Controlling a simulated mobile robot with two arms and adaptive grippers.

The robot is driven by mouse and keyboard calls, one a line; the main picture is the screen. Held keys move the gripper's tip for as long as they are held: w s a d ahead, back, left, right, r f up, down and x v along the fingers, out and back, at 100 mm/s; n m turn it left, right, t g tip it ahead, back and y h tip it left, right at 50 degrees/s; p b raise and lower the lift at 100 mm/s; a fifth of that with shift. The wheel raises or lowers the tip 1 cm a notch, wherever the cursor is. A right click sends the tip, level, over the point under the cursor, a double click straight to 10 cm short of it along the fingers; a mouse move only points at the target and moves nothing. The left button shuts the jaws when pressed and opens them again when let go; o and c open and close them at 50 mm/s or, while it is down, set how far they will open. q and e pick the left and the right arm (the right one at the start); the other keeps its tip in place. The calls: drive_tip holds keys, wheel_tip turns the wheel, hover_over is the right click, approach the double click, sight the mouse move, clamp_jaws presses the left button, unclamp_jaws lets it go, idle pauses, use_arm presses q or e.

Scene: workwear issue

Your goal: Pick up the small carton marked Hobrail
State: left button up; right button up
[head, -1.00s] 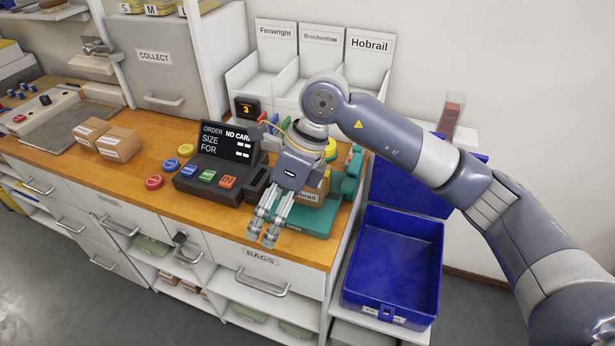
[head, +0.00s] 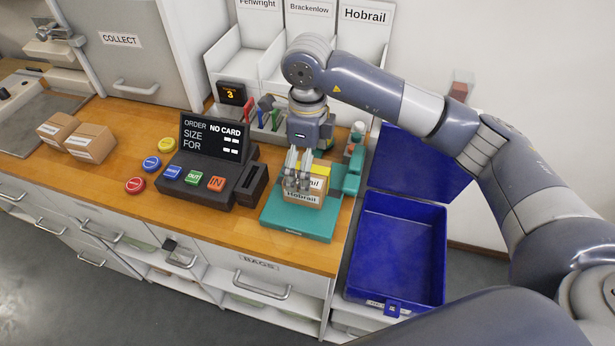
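The small carton marked Hobrail (head: 302,199) is brown with a white label and sits on a teal stand (head: 300,229) on the wooden counter. My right gripper (head: 298,186) points down at the carton, and its fingers cover part of the carton's upper front. The fingers look close together. I cannot tell whether they touch the carton or hold it. A yellow piece shows just behind the fingers. My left gripper is not in view.
An order terminal (head: 213,140) with coloured buttons stands left of the stand. Two other brown cartons (head: 91,143) lie at the far left. A rack marked Fenwright, Brackenlow and Hobrail (head: 361,50) is behind. An open blue crate (head: 400,245) is at the right, below counter height.

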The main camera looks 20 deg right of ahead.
drive_tip(key=f, duration=0.1)
drive_tip(key=f+p, duration=0.2)
drive_tip(key=f, duration=0.1)
drive_tip(key=shift+w+d+f, duration=0.1)
drive_tip(key=shift+w, duration=0.2)
drive_tip(key=shift+f, duration=0.55)
drive_tip(key=shift+w, duration=0.1)
drive_tip(key=c, duration=1.3)
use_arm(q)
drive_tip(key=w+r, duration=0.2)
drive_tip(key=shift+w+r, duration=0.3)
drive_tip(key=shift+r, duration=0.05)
use_arm(e)
drive_tip(key=shift+c, duration=0.5)
